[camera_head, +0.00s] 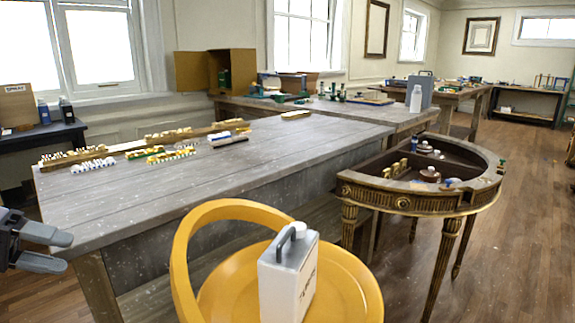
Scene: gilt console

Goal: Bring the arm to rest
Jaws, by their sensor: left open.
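My left gripper (62,251) comes in at the left edge, beside the front left corner of the grey wooden table. Its two dark fingers are apart and nothing shows between them. It appears apart from the table. The rest of my left arm is outside the picture. My right gripper is not in view.
A grey wooden table (270,150) with small items fills the middle. A yellow chair (345,290) stands in front, with a white handled box (290,275) on its seat. A gilt half-round console (400,194) stands right. Wooden floor (510,260) is clear at the far right.

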